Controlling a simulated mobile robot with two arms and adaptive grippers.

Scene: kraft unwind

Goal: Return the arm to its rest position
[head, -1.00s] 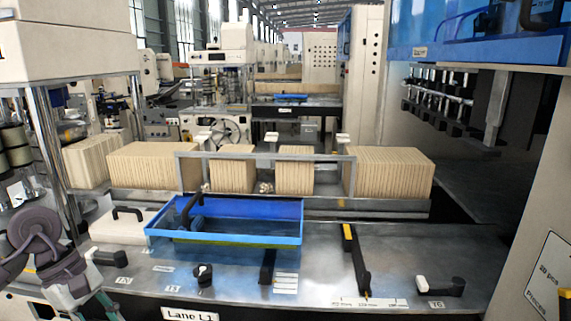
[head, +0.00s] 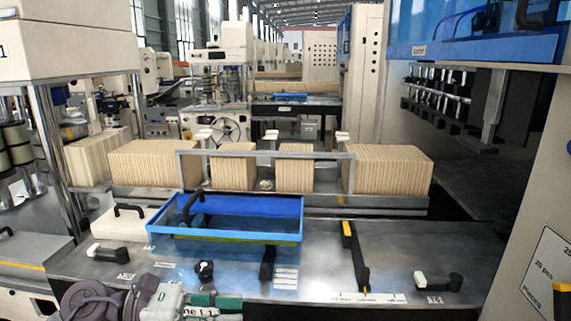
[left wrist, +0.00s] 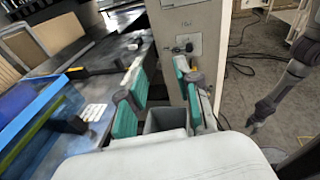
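My left arm's purple-grey wrist (head: 150,300) is low at the front of the head view, bent to the right. My left gripper (head: 216,305) with its green fingers is in front of the bench's front edge and partly covers the lane label. In the left wrist view my left gripper (left wrist: 160,88) is open, its teal fingers apart with nothing between them. A grey jointed limb, probably my right arm, shows at the right of that view; I cannot make out right gripper fingers on it. The head view shows no right gripper.
The steel bench (head: 320,262) holds a blue tray (head: 290,238), a white block with a black handle (head: 118,225) and several black-handled clamps. Stacks of kraft cardboard (head: 390,170) stand behind. A beige machine post (head: 530,220) bounds the right. Open floor (left wrist: 250,60) shows in the left wrist view.

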